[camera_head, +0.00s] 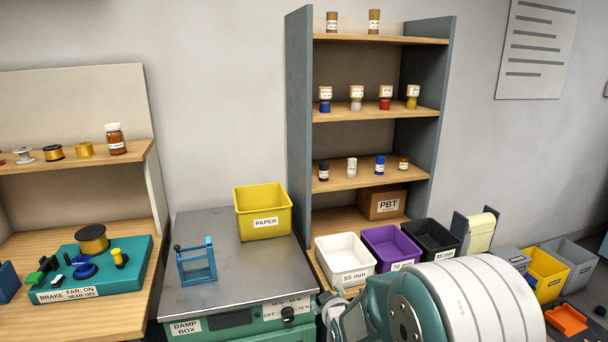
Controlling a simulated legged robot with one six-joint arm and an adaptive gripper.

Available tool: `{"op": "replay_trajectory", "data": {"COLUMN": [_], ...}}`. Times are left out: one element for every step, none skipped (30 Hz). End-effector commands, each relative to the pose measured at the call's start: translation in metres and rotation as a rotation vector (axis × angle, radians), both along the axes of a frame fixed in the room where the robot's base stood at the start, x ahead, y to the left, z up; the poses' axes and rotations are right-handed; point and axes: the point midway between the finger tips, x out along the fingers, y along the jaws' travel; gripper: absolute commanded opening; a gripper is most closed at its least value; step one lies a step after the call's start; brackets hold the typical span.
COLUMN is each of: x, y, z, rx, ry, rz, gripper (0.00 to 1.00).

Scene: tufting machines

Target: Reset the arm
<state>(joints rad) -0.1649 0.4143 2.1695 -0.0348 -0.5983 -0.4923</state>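A large rounded white and teal part of my arm (470,305) fills the lower right of the head view, close to the camera. Smaller grey and teal parts of it reach left to the front right corner of the damp box. No gripper fingers can be made out. The arm hides part of the floor and the bench behind it.
The damp box (205,285) carries a yellow PAPER bin (264,222) and a blue frame (196,262). A teal brake fixture (130,250) sits left.

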Motion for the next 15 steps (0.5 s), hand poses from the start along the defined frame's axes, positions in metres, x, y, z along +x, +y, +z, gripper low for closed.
{"op": "replay_trajectory", "data": {"x": [-0.008,-0.013,-0.021,-0.026,-0.033,-0.042,-0.049,-0.056,-0.066,-0.074,-0.083,-0.094,-0.103,-0.112,-0.125], "y": [-0.007,-0.011,-0.016,-0.019,-0.023,-0.027,-0.031,-0.035,-0.039,-0.043,-0.046,-0.05,-0.053,-0.057,-0.061], "z": [0.018,0.025,0.034,0.041,0.047,0.056,0.063,0.068,0.076,0.081,0.086,0.093,0.098,0.102,0.108], "rx": [0.014,0.023,0.034,0.043,0.052,0.064,0.072,0.081,0.093,0.102,0.111,0.123,0.132,0.141,0.153], "ry": [0.023,0.042,0.069,0.088,0.107,0.134,0.151,0.172,0.197,0.216,0.236,0.261,0.28,0.298,0.323], "rz": [-0.02,-0.033,-0.048,-0.061,-0.073,-0.09,-0.102,-0.116,-0.134,-0.147,-0.16,-0.179,-0.193,-0.207,-0.226], "gripper": [0.82,0.82,0.82,0.82,0.82,0.82,0.82,0.82,0.82,0.82,0.82,0.82,0.82,0.82,0.82]}}
